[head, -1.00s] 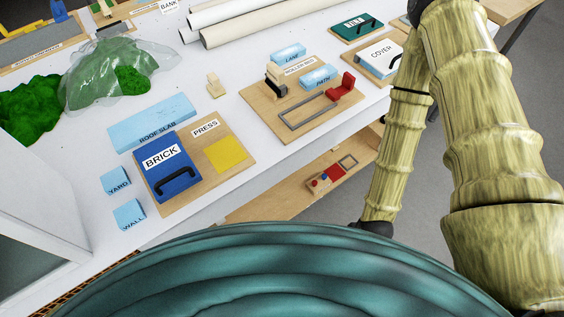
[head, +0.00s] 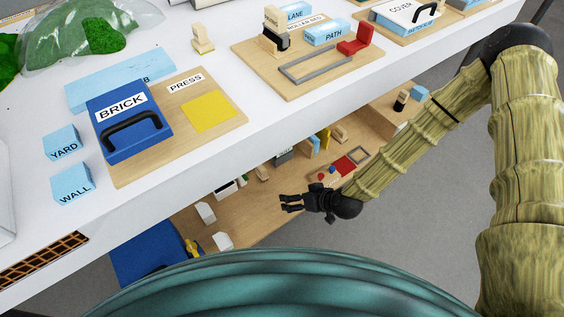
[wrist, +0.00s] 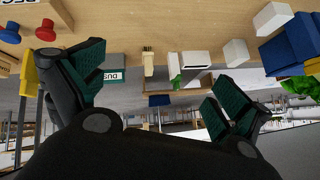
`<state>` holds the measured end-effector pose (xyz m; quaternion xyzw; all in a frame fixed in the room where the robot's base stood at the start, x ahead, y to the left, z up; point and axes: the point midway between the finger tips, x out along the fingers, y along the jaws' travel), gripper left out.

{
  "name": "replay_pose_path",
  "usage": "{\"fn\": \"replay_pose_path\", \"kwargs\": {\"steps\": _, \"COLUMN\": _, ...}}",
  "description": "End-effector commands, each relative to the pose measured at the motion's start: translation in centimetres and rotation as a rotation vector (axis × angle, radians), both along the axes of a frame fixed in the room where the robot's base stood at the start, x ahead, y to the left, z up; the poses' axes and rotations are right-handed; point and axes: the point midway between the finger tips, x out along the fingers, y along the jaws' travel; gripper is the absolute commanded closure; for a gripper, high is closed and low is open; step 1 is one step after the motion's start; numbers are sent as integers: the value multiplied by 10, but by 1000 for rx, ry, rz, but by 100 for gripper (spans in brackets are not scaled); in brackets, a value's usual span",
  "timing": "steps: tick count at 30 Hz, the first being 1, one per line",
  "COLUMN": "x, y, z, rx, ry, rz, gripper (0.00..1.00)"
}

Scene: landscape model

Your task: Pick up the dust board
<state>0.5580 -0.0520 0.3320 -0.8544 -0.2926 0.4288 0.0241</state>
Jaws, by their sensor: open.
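In the wrist view, a dark teal board (wrist: 113,76) with an upside-down white label reading "DUS…" shows beside the left finger, which covers part of it. I take it for the dust board. In the head view, a small dark labelled block (head: 283,155) on the lower shelf, under the table edge, may be the same thing; it is too small to read.
Grey floor (head: 420,220) lies open to the right.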

Motion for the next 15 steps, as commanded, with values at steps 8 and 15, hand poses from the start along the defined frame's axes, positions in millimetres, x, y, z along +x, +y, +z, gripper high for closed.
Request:
{"fn": "replay_pose_path", "kwargs": {"steps": 8, "x": 75, "y": 4, "z": -36, "rx": 30, "ry": -213, "rz": 25, "gripper": 0}}
{"fn": "replay_pose_path", "kwargs": {"steps": 15, "x": 135, "y": -6, "z": -46, "rx": 26, "ry": -396, "rz": 33, "gripper": 0}}
